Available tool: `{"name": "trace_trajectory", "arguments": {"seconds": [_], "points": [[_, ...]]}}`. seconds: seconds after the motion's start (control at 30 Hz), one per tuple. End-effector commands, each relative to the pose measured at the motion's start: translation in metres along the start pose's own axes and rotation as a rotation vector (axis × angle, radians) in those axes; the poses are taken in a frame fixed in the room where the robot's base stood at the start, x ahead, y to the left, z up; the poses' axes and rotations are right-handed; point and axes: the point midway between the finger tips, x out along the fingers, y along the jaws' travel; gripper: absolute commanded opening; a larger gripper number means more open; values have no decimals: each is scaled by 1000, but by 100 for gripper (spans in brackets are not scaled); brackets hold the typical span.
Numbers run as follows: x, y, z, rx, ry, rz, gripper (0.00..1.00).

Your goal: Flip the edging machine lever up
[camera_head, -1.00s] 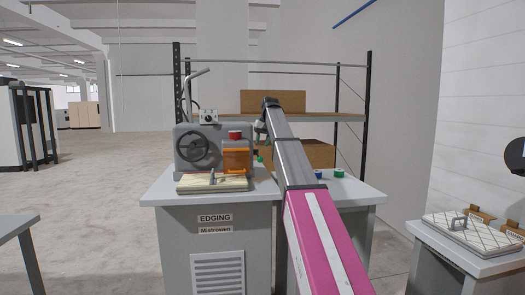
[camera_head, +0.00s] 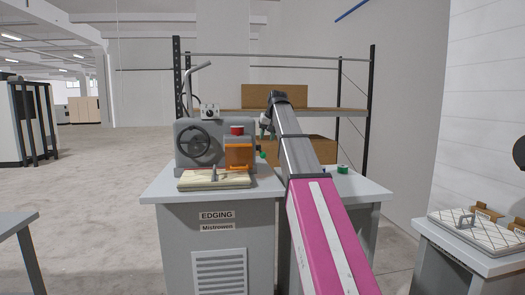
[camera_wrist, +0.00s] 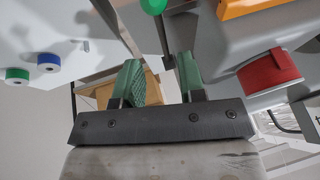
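The grey edging machine (camera_head: 188,160) stands on a cabinet labelled EDGING. A green knob (camera_head: 262,154) shows low at the machine's right side, apparently the lever's end. The same knob appears at the top of the wrist view (camera_wrist: 153,5), with a thin dark rod (camera_wrist: 162,35) beside it. My gripper (camera_head: 265,126) is above the knob, right of the machine's top. In the wrist view its two green fingers (camera_wrist: 159,80) are apart with nothing held between them. The knob lies beyond the fingertips. My arm hides part of the area right of the machine.
A red cap (camera_wrist: 270,72) and an orange box (camera_head: 238,156) on the machine are close to my gripper. A blue spool (camera_wrist: 48,62) and a green spool (camera_wrist: 17,75) stand on the side table. A shelf (camera_head: 220,111) is behind. A bent grey handle (camera_head: 190,80) rises at left.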

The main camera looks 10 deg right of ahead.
Motion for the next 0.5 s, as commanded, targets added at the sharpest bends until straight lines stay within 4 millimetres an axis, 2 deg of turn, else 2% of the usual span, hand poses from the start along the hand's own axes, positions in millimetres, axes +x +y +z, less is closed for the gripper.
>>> {"name": "trace_trajectory", "arguments": {"seconds": [0.1, 0.3, 0.5], "points": [[23, 0, 0, 0, -2, 0, 37], [56, 0, 0, 1, -2, 1, 37], [73, 0, 0, 0, 0, 1, 37]]}}
